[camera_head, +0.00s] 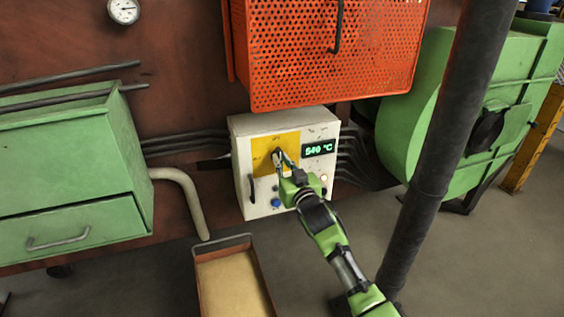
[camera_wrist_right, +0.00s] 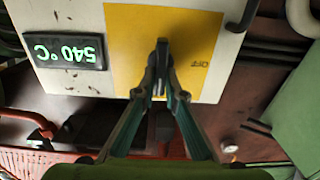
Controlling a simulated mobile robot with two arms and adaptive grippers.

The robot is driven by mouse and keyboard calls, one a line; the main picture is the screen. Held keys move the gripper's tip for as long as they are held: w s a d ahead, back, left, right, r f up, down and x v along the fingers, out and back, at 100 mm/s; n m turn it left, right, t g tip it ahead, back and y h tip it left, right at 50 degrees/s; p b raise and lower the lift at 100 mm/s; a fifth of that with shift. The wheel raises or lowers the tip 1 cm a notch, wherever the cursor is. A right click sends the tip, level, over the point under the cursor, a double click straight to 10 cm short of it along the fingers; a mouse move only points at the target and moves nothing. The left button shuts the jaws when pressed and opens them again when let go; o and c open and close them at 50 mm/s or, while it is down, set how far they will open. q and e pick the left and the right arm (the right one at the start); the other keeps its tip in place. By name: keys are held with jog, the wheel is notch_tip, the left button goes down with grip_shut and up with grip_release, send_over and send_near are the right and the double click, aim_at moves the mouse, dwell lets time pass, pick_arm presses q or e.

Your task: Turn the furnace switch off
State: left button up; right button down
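The furnace switch is a dark knob (camera_wrist_right: 161,48) on the yellow plate (camera_head: 262,149) of the white control box (camera_head: 251,124). My right gripper (camera_head: 282,158) reaches up to it from the lower right. In the right wrist view, which is upside down, both fingers of my right gripper (camera_wrist_right: 160,88) come together on the two sides of the knob and appear to hold it. The knob lies about upright across the plate, and the fingers hide part of it. The lit display (camera_head: 319,149) beside the plate reads 540 °C in the wrist view. My left gripper is not in view.
A blue button (camera_head: 276,202) and a side handle (camera_head: 251,188) are on the box. An orange perforated door (camera_head: 330,45) hangs above. A green cabinet (camera_head: 70,165) stands left, a green blower (camera_head: 435,110) right. A tray (camera_head: 232,283) is below; cables flank the box.

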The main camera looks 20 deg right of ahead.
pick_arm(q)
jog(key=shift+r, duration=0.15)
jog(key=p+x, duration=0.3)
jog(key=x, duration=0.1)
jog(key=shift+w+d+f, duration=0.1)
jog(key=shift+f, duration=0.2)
pick_arm(e)
jog(key=n, duration=1.2)
jog(key=a+f+n, duration=0.1)
jog(key=n, duration=0.5)
jog(key=shift+a+f, duration=0.1)
